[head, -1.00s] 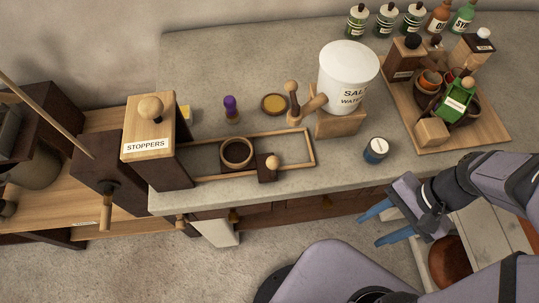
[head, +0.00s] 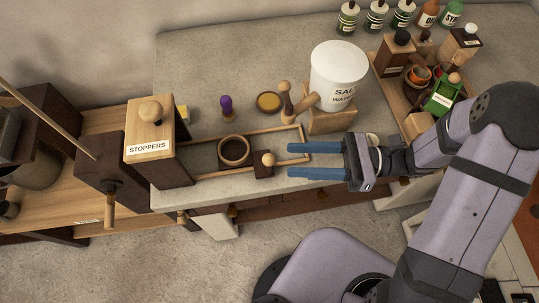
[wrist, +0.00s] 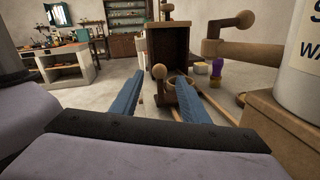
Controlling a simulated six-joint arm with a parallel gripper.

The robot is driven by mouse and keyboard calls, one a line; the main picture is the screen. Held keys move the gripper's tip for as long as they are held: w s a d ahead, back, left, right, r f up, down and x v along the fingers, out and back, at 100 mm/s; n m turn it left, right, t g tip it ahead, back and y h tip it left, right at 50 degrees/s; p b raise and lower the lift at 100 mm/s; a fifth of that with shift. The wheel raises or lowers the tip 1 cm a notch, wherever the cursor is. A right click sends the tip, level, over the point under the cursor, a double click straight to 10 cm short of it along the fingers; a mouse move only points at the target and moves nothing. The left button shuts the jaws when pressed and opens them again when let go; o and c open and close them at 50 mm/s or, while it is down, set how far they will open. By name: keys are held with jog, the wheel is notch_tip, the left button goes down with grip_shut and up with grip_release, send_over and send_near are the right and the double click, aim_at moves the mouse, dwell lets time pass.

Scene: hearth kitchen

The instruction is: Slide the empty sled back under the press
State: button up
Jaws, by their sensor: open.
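The sled (head: 262,171) is a dark wooden block with a round cup and a pale ball knob (head: 268,159) at its right end. It sits between pale wooden rails (head: 209,172) on the counter, outside the press. The cup (head: 233,150) shows a dark inside with nothing visible in it. The press is the box labelled STOPPERS (head: 157,150) at the rails' left end. My gripper (head: 289,161) is open and empty, its blue fingers pointing left, just right of the knob and apart from it. In the wrist view the knob (wrist: 168,93) shows between the fingers.
The salt water crock (head: 337,72) on its wooden stand, with a wooden tap, stands behind my gripper. A tray of bottles is at the right.

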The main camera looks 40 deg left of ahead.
aim_at(270, 160)
jog(key=shift+p+x, duration=0.75)
jog(key=shift+x, duration=2.8)
